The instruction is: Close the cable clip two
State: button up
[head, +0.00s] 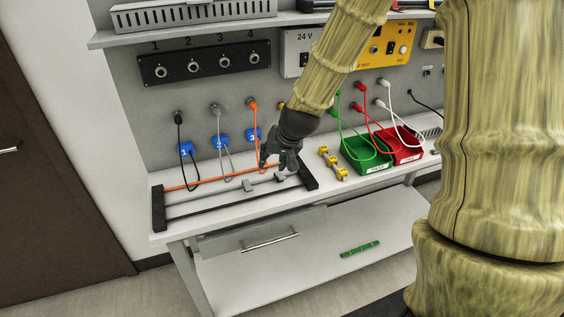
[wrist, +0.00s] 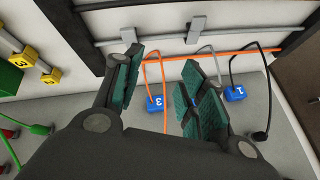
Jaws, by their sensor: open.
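A rack with black end bars (head: 158,208) stands on the bench. Two small grey clips sit on its grey rail: a left one (head: 247,185) and a right one (head: 280,178). The wrist view shows one clip (wrist: 197,30) plainly and another (wrist: 128,36) partly behind a finger. No number shows on them, and I cannot tell whether either is shut. An orange cable (head: 205,179) runs along the rack, apart from the clip in the wrist view. My gripper (head: 280,163) is open and empty above the rack's right part; its fingers (wrist: 162,65) straddle the orange cable.
Blue numbered blocks, such as one (head: 185,149) and three (wrist: 156,102), stand behind with hanging cables. Block two (head: 219,142) is hidden by a finger in the wrist view. A yellow dumbbell-like part (head: 332,163), green bin (head: 368,165) and red bin (head: 408,158) stand right.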

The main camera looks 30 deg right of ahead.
aim_at(281, 175)
notch_tip(281, 175, up, 2)
jog(key=s+d+n+g+p, duration=0.2)
jog(key=s+d+n, duration=0.1)
jog(key=n, duration=0.1)
jog(key=shift+h, duration=0.4)
jog(key=shift+w+p+x, duration=0.1)
jog(key=shift+p+x, duration=0.6)
jog(key=shift+x, duration=2)
jog(key=shift+w+p+x, duration=0.15)
jog(key=shift+p+x, duration=0.55)
jog(key=shift+x, duration=1.95)
jog(key=shift+c, duration=0.2)
grip_shut()
